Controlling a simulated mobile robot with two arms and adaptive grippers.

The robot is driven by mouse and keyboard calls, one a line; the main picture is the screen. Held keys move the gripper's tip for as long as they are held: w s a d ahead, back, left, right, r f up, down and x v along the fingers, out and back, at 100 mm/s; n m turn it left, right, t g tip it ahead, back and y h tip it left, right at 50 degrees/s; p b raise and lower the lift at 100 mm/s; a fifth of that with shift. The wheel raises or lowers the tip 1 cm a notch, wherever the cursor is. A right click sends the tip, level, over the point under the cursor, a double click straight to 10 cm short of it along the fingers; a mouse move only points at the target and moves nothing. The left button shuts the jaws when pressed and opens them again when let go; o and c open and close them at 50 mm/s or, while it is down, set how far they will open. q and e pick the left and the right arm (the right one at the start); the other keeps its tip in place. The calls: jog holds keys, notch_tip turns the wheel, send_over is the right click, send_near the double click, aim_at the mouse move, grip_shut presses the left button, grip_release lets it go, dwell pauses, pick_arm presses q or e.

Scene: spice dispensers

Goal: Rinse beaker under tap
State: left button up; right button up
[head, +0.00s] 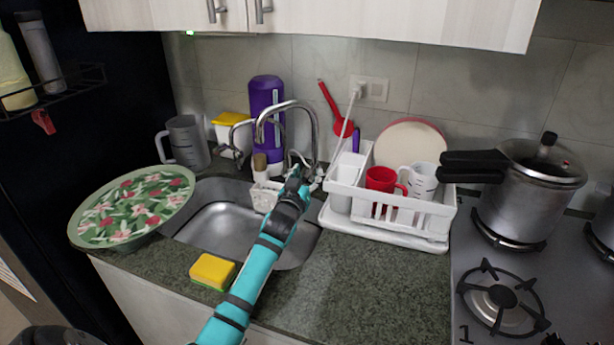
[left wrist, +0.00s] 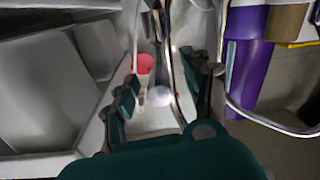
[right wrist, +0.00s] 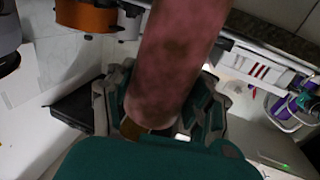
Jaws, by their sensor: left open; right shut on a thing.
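The chrome tap (head: 291,103) arches over the steel sink (head: 217,232) in the head view. My left gripper (head: 299,180) is at the back right of the sink, beside the tap's base. In the left wrist view its fingers (left wrist: 166,96) are apart, with chrome piping and a small white round part beyond them. I cannot tell whether it touches the tap. In the right wrist view my right gripper (right wrist: 165,108) is shut on a reddish-brown, blotchy cylinder (right wrist: 172,60), which seems to be the beaker. This beaker and my right gripper are outside the head view.
A white dish rack (head: 430,217) with cups stands right of the sink. A floral tray (head: 135,205) overlaps the sink's left side. A yellow sponge (head: 212,271) lies at the front edge. A purple bottle (head: 266,95) stands behind the tap. A pot (head: 540,195) is on the stove.

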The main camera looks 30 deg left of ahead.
pick_arm(q)
grip_shut()
dwell(0.3)
jog(key=r+p, duration=0.1)
jog(key=p, duration=0.2)
jog(key=shift+w+r+g+p, duration=0.1)
jog(key=shift+g+p, duration=0.2)
jog(key=shift+g, duration=0.1)
jog(key=shift+f, duration=0.3)
pick_arm(e)
notch_tip(320, 180, up, 3)
jog(key=shift+r, duration=0.2)
pick_arm(q)
grip_release()
